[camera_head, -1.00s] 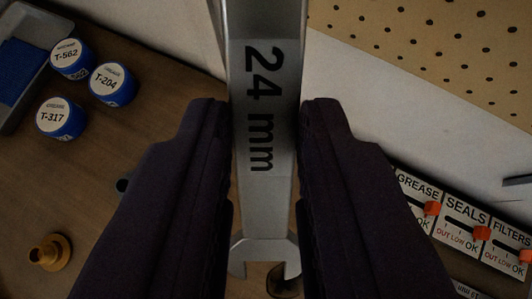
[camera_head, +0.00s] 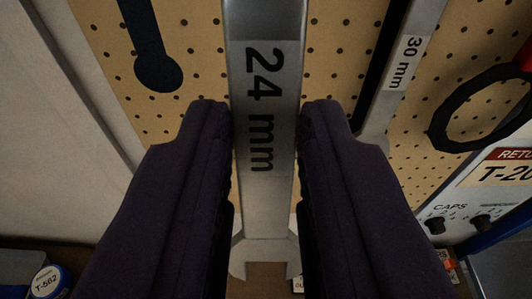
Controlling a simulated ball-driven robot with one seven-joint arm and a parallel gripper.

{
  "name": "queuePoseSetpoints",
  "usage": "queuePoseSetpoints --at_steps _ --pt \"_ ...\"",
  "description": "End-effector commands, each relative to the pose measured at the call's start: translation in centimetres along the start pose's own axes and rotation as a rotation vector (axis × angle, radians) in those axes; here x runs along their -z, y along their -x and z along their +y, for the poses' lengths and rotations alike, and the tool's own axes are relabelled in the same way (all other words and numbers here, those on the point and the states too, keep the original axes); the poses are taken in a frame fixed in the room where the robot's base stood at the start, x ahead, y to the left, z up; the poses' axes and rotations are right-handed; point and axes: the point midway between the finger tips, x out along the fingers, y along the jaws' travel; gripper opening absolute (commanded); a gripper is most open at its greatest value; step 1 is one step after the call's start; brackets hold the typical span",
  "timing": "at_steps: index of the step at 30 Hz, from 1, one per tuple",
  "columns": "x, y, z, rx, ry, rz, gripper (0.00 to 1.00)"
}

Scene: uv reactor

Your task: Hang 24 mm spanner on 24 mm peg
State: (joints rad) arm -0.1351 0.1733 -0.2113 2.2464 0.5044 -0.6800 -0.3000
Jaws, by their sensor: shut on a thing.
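My gripper (camera_head: 266,125) is shut on the 24 mm spanner (camera_head: 265,50), a grey steel spanner marked "24 mm" along its shank. The spanner runs upright in the picture between the two dark fingers. Its open-jawed lower end (camera_head: 264,250) shows below them, and its upper end runs out of the frame. A tan pegboard (camera_head: 340,60) with rows of holes lies beyond the gripper. I cannot make out a 24 mm peg; the spanner and fingers cover part of the board.
A 30 mm spanner (camera_head: 400,70) hangs on the board at right. A black tool outline (camera_head: 158,70) is at upper left. A black ring (camera_head: 450,118) and a panel with "CAPS" knobs (camera_head: 455,218) are at right. A blue-sided "T-562" container (camera_head: 47,281) stands at lower left.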

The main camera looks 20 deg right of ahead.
Motion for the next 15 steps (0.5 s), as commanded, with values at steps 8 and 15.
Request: queuePoseSetpoints --at_steps 8,15 --pt "0.3 -2.1 0.0 -0.001 -0.001 0.001 0.00" --pt "0.5 -3.8 0.0 -0.001 0.000 0.001 0.00"
